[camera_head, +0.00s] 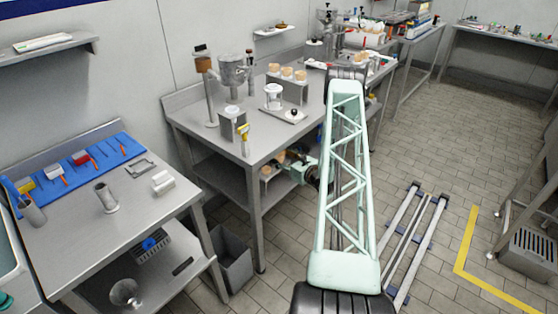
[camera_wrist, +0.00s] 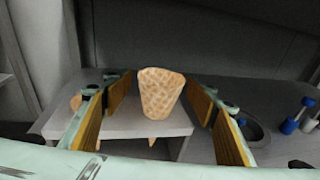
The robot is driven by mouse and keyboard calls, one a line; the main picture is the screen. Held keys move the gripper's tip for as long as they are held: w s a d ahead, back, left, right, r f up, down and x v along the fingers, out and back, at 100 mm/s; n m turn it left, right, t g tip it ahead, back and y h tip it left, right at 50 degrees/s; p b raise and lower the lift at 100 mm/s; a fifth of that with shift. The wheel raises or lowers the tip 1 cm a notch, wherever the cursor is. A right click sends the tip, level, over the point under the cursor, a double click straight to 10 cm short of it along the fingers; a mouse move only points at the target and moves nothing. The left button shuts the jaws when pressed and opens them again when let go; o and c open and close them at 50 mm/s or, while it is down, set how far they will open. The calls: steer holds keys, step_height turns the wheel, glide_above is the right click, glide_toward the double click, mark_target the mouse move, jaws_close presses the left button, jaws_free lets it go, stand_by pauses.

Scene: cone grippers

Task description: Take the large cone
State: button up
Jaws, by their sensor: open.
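A wide waffle cone (camera_wrist: 161,92) stands upright, wide end up, in a grey holder board (camera_wrist: 118,124) in the wrist view. A bit of cone tip shows below the board's front edge. My gripper (camera_wrist: 160,88) is open, with one yellow-padded finger on each side of the cone and gaps on both sides. Part of another cone (camera_wrist: 76,102) shows behind the left finger. In the head view my gripper (camera_head: 292,162) is low beside the workbench, at lower-shelf height, near a small cone (camera_head: 267,171); the arm and tabletop hide much there.
The workbench top (camera_head: 222,150) is just above my gripper, and its leg (camera_head: 257,225) stands to the left. More cones (camera_head: 287,72) sit in a stand on top. Blue-capped items (camera_wrist: 289,126) lie at right in the wrist view.

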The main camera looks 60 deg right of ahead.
steer(key=shift+c, duration=0.3)
steer(key=c, duration=0.7)
